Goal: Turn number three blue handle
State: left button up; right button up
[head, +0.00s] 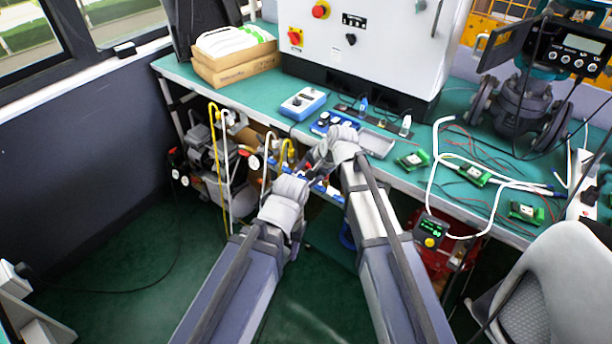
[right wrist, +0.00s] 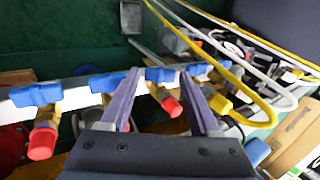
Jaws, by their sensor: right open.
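A row of blue valve handles sits on a pale rail below the workbench edge. In the right wrist view I see a left handle (right wrist: 36,94), a second (right wrist: 107,82), a third (right wrist: 160,75) and a fourth (right wrist: 198,68), with red-capped brass fittings below them. My right gripper (right wrist: 160,88) is open, its two fingers on either side of the third handle from the left; I cannot tell if they touch it. In the head view my right gripper (head: 316,165) is by the rail, partly hidden by its wrist. My left gripper's fingers are hidden behind its wrist at the rail.
The green workbench (head: 215,88) holds a blue-and-white control box (head: 303,103), a white cabinet (head: 375,40) and small green circuit boards. Yellow hoses (right wrist: 225,75) and white hoses run close to the right side of the right gripper. A grey chair (head: 555,285) stands at lower right.

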jog(key=p+v, duration=0.6)
jog(key=v, duration=0.1)
jog(key=shift+s+d+r, duration=0.1)
jog(key=shift+r, duration=0.15)
jog(key=shift+f, duration=0.1)
